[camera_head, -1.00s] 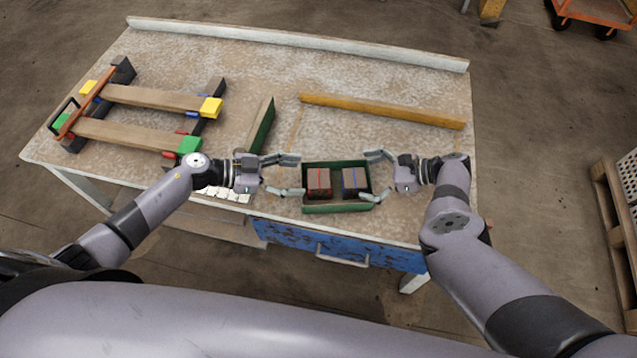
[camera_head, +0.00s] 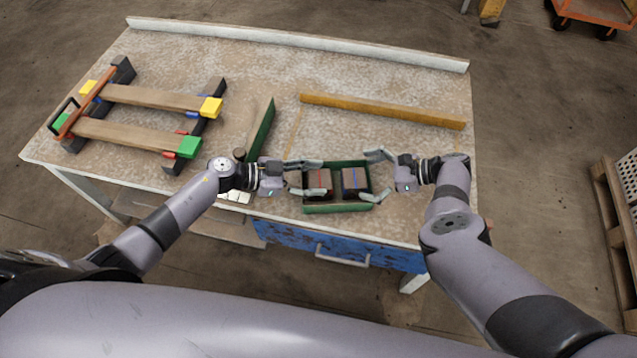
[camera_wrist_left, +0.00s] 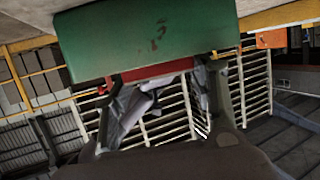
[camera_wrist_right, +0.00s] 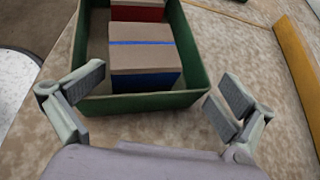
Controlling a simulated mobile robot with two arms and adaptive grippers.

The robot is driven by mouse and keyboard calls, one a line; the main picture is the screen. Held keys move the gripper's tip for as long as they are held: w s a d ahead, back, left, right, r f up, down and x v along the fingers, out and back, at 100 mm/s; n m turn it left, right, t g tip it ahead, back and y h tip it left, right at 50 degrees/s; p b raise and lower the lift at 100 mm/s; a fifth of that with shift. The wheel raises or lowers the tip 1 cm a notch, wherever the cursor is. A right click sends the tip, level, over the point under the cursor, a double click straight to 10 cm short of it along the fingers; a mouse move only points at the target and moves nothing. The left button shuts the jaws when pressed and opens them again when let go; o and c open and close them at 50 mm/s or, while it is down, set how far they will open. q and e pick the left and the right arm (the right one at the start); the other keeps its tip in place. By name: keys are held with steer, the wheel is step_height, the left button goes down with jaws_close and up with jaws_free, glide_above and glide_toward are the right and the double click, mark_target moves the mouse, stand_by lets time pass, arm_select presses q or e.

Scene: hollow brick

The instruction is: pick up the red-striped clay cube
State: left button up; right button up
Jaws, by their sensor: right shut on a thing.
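The red-striped clay cube (camera_head: 312,179) sits in the left part of a small green tray (camera_head: 338,209). Its reddish side also shows at the far end of the tray in the right wrist view (camera_wrist_right: 137,13). A blue-striped cube (camera_head: 353,182) sits beside it on the right. My left gripper (camera_head: 322,178) is open, its fingers reaching over the tray's left end at either side of the red-striped cube, with contact unclear. In the left wrist view, a green wall (camera_wrist_left: 150,45) hides most of the cube.
A green strip (camera_head: 262,128) stands left of the tray, and a yellow bar (camera_head: 382,110) lies behind it. A wooden frame with coloured blocks (camera_head: 150,98) is at the table's left. The table's middle back (camera_head: 290,65) is clear.

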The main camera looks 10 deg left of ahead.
mark_target(314, 179)
arm_select(q)
steer(key=shift+f, duration=0.15)
steer(key=c, duration=0.6)
arm_select(e)
steer(key=shift+s+d+f, duration=0.15)
steer(key=shift+d+f, duration=0.05)
steer(key=shift+f, duration=0.2)
steer(key=shift+s+d+f, duration=0.15)
steer(key=shift+f, duration=0.25)
arm_select(q)
step_height(314, 179, up, 10)
steer(key=shift+r, duration=0.1)
arm_select(e)
steer(key=o, duration=0.4)
steer(key=shift+w+d+r, duration=0.1)
steer(key=shift+d+r, duration=0.15)
steer(key=shift+d, duration=0.25)
arm_select(q)
steer(key=shift+w, duration=0.25)
arm_select(e)
steer(key=r+v, duration=0.1)
steer(key=v, duration=1)
steer(key=shift+w+a+r, duration=0.2)
steer(key=shift+w+a, duration=0.05)
steer(key=shift+a, duration=0.1)
